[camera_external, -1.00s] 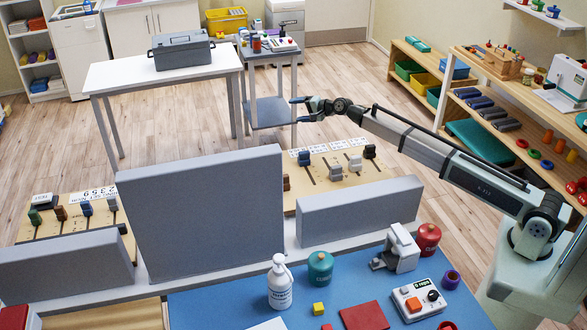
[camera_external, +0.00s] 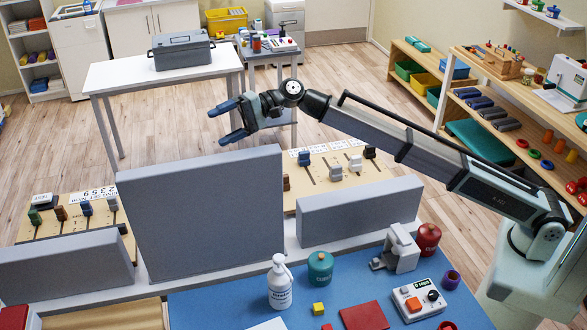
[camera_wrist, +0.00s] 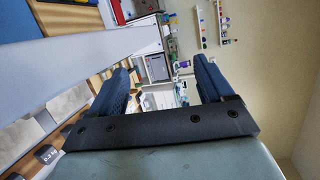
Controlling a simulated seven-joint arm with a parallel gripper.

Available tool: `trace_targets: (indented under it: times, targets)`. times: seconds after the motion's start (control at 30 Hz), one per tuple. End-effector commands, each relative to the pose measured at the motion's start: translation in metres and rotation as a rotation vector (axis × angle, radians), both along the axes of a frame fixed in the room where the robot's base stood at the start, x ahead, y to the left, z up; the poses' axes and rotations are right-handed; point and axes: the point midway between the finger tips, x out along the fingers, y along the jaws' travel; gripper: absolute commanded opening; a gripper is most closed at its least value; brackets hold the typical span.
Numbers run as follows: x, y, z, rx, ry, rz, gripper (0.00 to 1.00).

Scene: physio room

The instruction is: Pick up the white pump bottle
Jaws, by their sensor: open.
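The white pump bottle (camera_external: 280,284) stands upright on the blue mat (camera_external: 215,305) in the external view, near the front edge of the picture. It has a pump head and dark print on its side. My gripper (camera_external: 224,122) is open and empty, in the air above and behind the tall grey panel, well away from the bottle. In the wrist view its two blue fingers (camera_wrist: 160,88) stand apart with nothing between them. The bottle does not show clearly in the wrist view.
A tall grey panel (camera_external: 200,215) and a lower one (camera_external: 360,210) border the mat. A teal jar (camera_external: 320,268) stands close right of the bottle, a yellow cube (camera_external: 318,308) in front. A red jar (camera_external: 428,239), a grey device (camera_external: 398,250) and a button box (camera_external: 419,300) are further right.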

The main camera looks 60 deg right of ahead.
Motion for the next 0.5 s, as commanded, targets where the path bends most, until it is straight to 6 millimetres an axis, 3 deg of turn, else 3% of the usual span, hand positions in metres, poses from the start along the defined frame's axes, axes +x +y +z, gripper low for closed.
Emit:
trace_targets:
  times: [0.1, 0.23, 0.3, 0.5]
  targets:
    - [-0.024, 0.034, 0.016, 0.008, 0.011, 0.072, 0.81]
    - [-0.051, 0.065, 0.021, 0.000, 0.063, 0.143, 0.81]
    - [-0.068, 0.080, 0.013, -0.020, 0.125, 0.178, 0.81]
    - [-0.097, 0.096, -0.029, -0.112, 0.342, 0.196, 0.81]
